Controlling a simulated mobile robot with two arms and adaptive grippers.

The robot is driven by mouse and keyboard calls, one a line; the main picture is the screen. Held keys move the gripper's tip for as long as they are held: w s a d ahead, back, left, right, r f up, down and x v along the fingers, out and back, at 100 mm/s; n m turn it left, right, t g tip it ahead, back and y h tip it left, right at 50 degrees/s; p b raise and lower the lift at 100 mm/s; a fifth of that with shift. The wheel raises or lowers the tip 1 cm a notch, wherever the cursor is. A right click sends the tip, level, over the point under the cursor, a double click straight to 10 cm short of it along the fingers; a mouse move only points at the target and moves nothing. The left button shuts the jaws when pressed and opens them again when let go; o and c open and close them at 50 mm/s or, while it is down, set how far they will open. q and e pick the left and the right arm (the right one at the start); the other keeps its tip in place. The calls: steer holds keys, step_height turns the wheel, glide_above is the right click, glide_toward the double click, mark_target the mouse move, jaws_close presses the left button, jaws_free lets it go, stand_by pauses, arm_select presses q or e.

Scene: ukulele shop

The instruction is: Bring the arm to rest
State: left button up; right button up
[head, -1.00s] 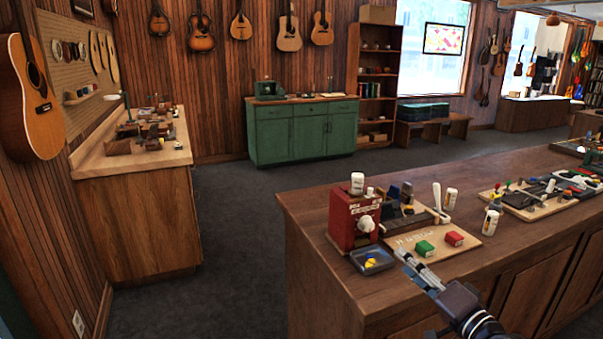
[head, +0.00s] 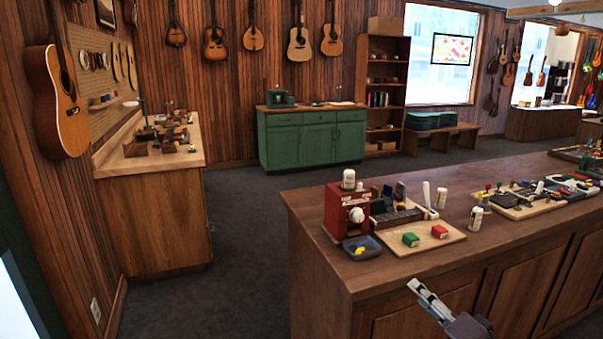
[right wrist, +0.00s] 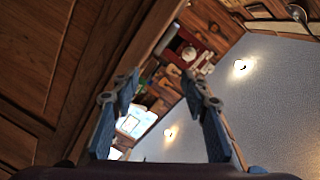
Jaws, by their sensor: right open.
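My right gripper (head: 428,298) is at the lower right of the head view, in front of the near side of the wooden counter (head: 330,268) and below its top. In the right wrist view its two blue-grey fingers (right wrist: 162,100) stand wide apart with nothing between them. The wrist camera looks up past the counter edge towards the ceiling. My left gripper is in neither view.
On the counter stand a red box machine (head: 345,212), a dark tray (head: 361,248), a board with a green block (head: 411,239) and a red block (head: 439,231), and a white can (head: 475,218). Open floor (head: 245,230) lies left of the counter.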

steer(key=s+d+f+n+g+h, duration=0.1)
steer(key=s+d+f+g+h, duration=0.15)
steer(key=f, duration=0.95)
steer(key=s+d+f+g+h, duration=0.1)
steer(key=s+f, duration=0.2)
steer(key=f, duration=0.9)
steer(key=s+f+n+g, duration=0.1)
steer(key=s+f+g, duration=0.1)
steer(key=s+f, duration=0.5)
steer(key=s+f+n+g, duration=0.1)
steer(key=s+f, duration=0.3)
steer(key=f, duration=0.5)
steer(key=s+a+f+n+g+h, duration=0.1)
steer(key=s+a+f+n+g, duration=0.1)
steer(key=s+f, duration=0.7)
steer(key=s+a+f+n+g+h, duration=0.1)
steer(key=s+a+f+g, duration=0.15)
steer(key=s+f, duration=0.6)
steer(key=s+a+f+n+g, duration=0.2)
steer(key=s, duration=1)
steer(key=s+a+f+n+g, duration=0.2)
steer(key=s, duration=1)
steer(key=shift+n, duration=0.3)
steer(key=shift+f+y, duration=0.1)
steer(key=shift+y, duration=0.15)
